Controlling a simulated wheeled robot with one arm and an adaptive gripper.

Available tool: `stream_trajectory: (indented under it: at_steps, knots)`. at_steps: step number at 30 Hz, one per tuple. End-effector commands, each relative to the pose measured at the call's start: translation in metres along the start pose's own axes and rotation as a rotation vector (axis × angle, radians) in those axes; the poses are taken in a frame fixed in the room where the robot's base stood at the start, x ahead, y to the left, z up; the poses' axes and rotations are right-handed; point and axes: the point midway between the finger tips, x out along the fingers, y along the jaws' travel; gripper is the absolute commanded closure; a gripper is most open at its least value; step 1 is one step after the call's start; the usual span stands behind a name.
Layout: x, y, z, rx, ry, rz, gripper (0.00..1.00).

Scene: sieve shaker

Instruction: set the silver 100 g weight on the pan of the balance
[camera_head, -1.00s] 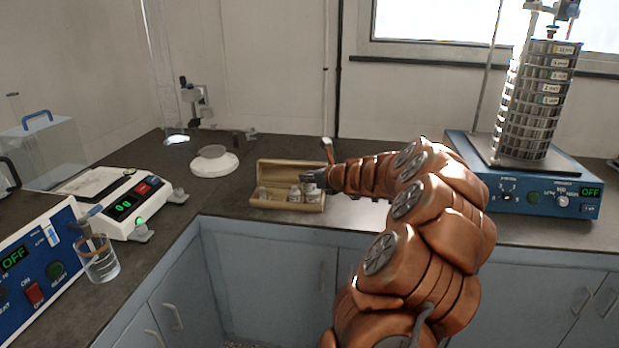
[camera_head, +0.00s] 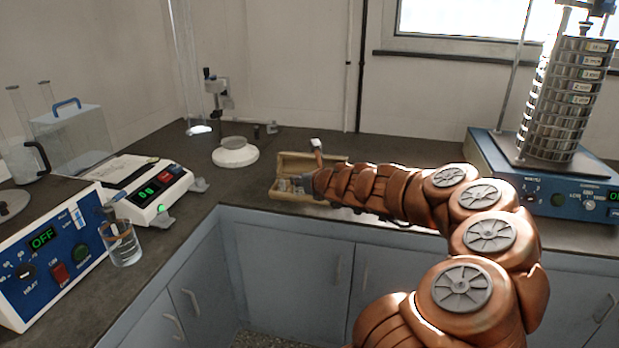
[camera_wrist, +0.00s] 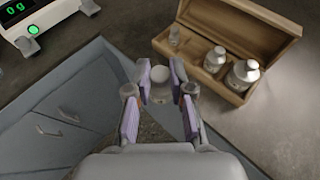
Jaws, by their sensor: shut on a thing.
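The silver weight (camera_wrist: 160,84) is between my fingertips in the wrist view. My gripper (camera_wrist: 160,88) is shut on it, with one finger on each side, in front of the wooden box. In the head view my gripper (camera_head: 312,184) is a small dark shape at the box's front, and the weight cannot be made out. The balance (camera_head: 152,205) is the white unit at the left with a green zero reading. Its pan (camera_head: 110,172) is flat and shows nothing standing on it. A corner of the balance also shows in the wrist view (camera_wrist: 50,12).
The open wooden box (camera_wrist: 222,88) holds several bottle-shaped weights. A white round dish stand (camera_head: 236,156) is between box and balance. A glass beaker (camera_head: 121,246) and a blue control unit (camera_head: 62,250) stand in front of the balance. The sieve shaker (camera_head: 545,170) is at the right.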

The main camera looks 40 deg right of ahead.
Motion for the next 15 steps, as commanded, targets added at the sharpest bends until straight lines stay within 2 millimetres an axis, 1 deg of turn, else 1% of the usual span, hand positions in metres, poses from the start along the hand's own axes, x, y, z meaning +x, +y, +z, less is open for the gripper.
stream_trajectory:
  at_steps: [6,15]
  knots:
    - [0.0,0.016,0.001,0.002,-0.002,-0.001,1.0]
    - [-0.001,0.032,-0.001,0.001,0.007,-0.009,1.0]
